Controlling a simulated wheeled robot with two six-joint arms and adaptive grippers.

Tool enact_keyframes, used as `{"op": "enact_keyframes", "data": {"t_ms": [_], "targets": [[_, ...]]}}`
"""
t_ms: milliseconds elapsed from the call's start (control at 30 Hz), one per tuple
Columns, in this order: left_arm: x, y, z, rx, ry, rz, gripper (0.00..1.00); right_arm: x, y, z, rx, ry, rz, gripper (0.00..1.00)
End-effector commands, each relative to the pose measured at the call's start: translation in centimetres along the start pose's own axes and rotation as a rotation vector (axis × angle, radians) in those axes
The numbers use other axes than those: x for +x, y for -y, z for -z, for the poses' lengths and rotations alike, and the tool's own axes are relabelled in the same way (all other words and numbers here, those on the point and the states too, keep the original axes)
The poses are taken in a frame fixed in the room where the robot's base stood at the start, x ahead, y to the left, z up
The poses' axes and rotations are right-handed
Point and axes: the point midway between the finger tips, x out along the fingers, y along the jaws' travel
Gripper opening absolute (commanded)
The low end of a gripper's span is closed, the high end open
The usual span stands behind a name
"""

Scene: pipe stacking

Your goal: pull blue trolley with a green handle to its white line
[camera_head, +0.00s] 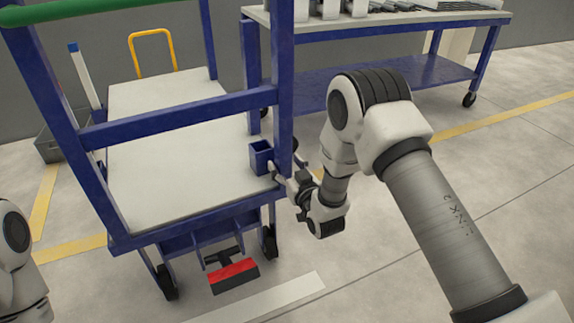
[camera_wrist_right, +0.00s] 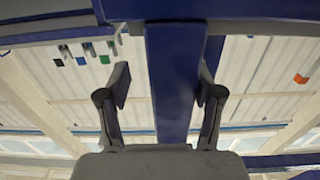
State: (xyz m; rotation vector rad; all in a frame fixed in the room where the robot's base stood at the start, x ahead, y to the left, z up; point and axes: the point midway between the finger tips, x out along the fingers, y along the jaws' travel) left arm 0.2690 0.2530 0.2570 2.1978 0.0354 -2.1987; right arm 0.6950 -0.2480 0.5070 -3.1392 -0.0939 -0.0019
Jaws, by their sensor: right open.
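The blue trolley (camera_head: 180,121) stands at the left in the head view, with a pale deck and a green handle (camera_head: 95,12) along its top. My right gripper (camera_head: 283,170) is at the trolley's near right upright post. In the right wrist view, that blue post (camera_wrist_right: 174,85) runs between the two spread fingers of my gripper (camera_wrist_right: 163,88). They look apart from it, with a gap on each side. A white line (camera_head: 265,300) lies on the floor in front of the trolley. My left arm shows only at the left edge; its gripper is out of view.
A red and black pedal (camera_head: 232,273) sits low at the trolley's front. A small blue box (camera_head: 261,157) is at the deck's right corner. A blue wheeled table (camera_head: 385,84) stands behind at right. Yellow lines (camera_head: 500,118) mark the floor; the right floor is clear.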

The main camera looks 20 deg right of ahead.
Motion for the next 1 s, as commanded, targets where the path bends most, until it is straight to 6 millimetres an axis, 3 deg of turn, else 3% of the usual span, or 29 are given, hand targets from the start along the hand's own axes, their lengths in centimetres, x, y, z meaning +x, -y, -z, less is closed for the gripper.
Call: {"op": "enact_keyframes", "data": {"t_ms": [267, 700, 1000], "targets": [[0.0, 0.0, 0.0, 0.0, 0.0, 0.0, 0.0, -1.7, 0.0, -0.1, 0.0, 0.004, 0.001, 0.66], [0.0, 0.0, 0.0, 0.0, 0.0, 0.0, 0.0, -10.9, -0.2, -0.1, 0.001, 0.003, -0.003, 0.66], [0.0, 0.0, 0.0, 0.0, 0.0, 0.0, 0.0, -12.1, -0.2, 0.0, 0.0, 0.001, -0.002, 0.66]]}}
